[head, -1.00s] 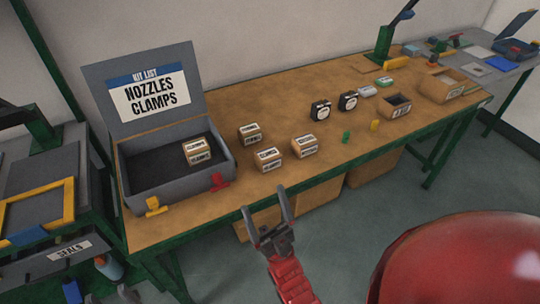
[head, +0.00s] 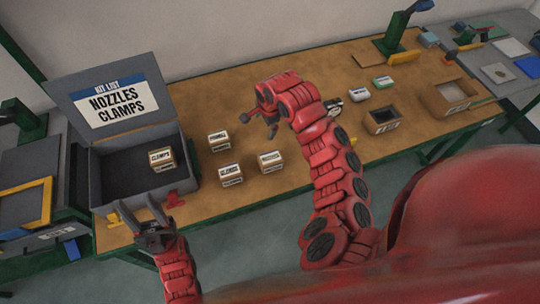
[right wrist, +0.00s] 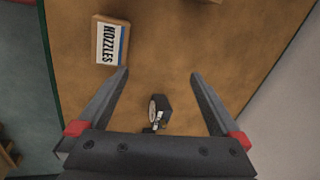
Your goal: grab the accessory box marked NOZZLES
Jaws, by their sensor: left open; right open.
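The NOZZLES box (head: 270,161), a small tan box with a white label, stands on the wooden bench, rightmost of the small loose boxes. In the right wrist view the NOZZLES box (right wrist: 110,42) lies beyond the left fingertip, outside the jaws, its label readable. My right gripper (head: 258,126) is open and empty above the bench, behind the box in the head view; its open fingers (right wrist: 160,74) also show in the right wrist view. My left gripper (head: 140,207) is open and empty at the bench's front edge, before the grey kit case (head: 185,190).
The CLAMPS box (head: 161,158) sits in the open case, whose lid list (head: 118,103) reads NOZZLES and CLAMPS. Two other labelled boxes (head: 219,140) (head: 231,175) stand left of the NOZZLES box. A small black gauge (right wrist: 160,108) lies below my right fingers. An open bin (head: 383,122) stands further right.

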